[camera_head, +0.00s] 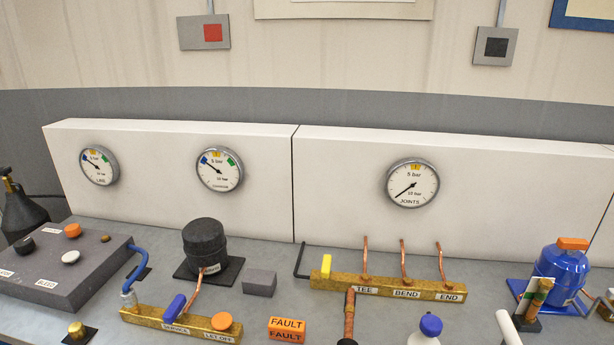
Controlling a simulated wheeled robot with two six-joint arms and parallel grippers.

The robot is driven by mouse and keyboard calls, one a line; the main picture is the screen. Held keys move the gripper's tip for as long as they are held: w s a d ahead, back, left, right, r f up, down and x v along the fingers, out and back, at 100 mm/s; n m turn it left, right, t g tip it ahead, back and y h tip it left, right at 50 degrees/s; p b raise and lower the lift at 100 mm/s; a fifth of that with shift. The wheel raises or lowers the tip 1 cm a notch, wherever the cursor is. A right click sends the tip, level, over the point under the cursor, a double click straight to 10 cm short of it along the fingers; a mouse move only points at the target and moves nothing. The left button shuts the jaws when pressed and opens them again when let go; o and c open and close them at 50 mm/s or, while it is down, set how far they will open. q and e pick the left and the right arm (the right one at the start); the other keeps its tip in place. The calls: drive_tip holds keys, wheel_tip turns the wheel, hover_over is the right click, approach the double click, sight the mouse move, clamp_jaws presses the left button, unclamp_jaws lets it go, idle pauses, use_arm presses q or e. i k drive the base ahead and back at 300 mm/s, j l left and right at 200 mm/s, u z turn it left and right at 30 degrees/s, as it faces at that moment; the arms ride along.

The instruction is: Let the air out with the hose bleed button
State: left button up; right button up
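A dark grey box (100,262) stands at the left of the bench. On its top are a white button (70,257), an orange button (72,230), a black button (24,245) and a small brass stud (104,239). A blue hose (138,268) runs from the box to a fitting on a brass block (180,322) marked "SERVICE" and "LET OFF". Gauges marked "LINE" (99,166) and "JOINTS" (412,183) and one middle gauge (219,170) hang on the white panel. Neither gripper shows.
A black capped cylinder (205,240) and a grey block (259,282) stand mid-bench. Orange "FAULT" blocks (287,329), a brass bar (390,287) with copper tubes, a blue-capped bottle (430,326) and a blue tank (562,268) are to the right.

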sight(71, 257)
drive_tip(key=u, duration=1.6)
